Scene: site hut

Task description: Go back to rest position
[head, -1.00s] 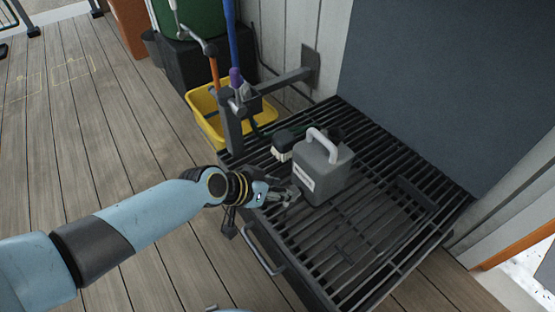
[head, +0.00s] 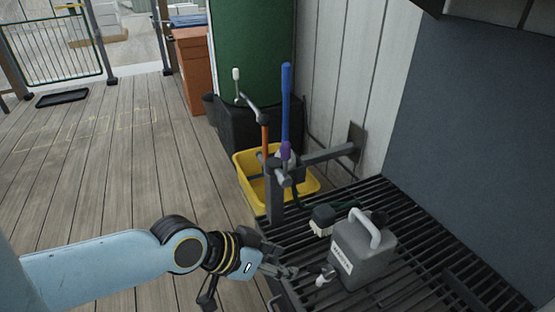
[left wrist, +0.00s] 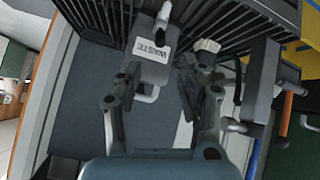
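A grey jug (head: 362,262) with a pale handle, a white spout and a label stands upright on the black slatted rack (head: 435,240). In the left wrist view the jug (left wrist: 148,72) is upside down in the picture, with its label reading "WASTE". My left gripper (head: 283,270) is just left of the jug in the head view, apart from it. In the left wrist view its two fingers (left wrist: 160,75) are spread with nothing held between them. My right gripper is in neither view.
A brush (head: 322,220) lies behind the jug. A yellow bucket (head: 243,165) and a post holding blue- and orange-handled tools stand behind the rack. A dark panel (head: 475,140) rises at the right.

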